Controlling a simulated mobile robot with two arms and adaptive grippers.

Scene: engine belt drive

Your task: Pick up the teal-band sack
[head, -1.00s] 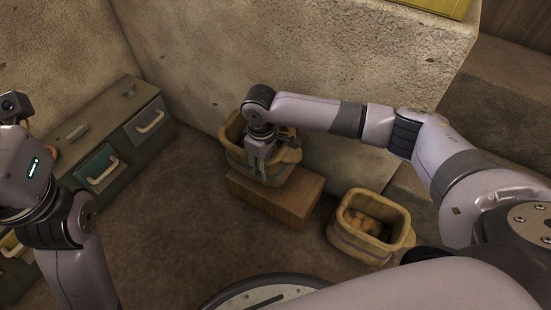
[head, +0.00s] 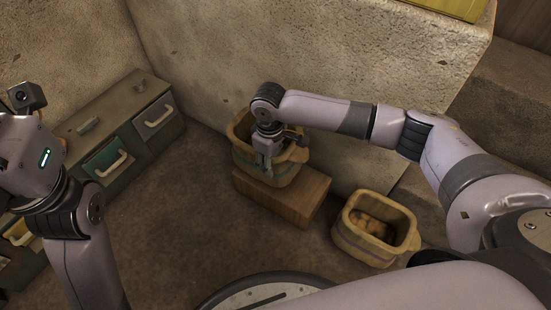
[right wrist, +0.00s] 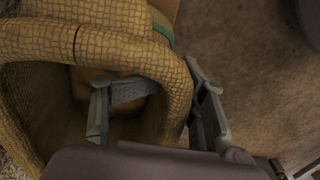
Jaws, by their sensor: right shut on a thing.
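The teal-band sack (head: 240,133) is a tan, woven, open-topped sack on a wooden block against the pale wall. Part of its teal band (head: 243,163) shows low on its side, and a strip of teal shows in the right wrist view (right wrist: 162,30). My right gripper (head: 264,163) is over the sack's near side. In the right wrist view its fingers (right wrist: 152,108) straddle the thick rim, one inside the sack and one outside, shut on it. The arm hides part of the sack. My left arm is at the left, its fingers out of view.
The wooden block (head: 300,200) stands on the brown floor. A second tan sack (head: 347,238) with brownish, rounded contents stands to its right. A drawer cabinet (head: 110,120) with teal and grey fronts lies along the left wall. The floor between cabinet and block is clear.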

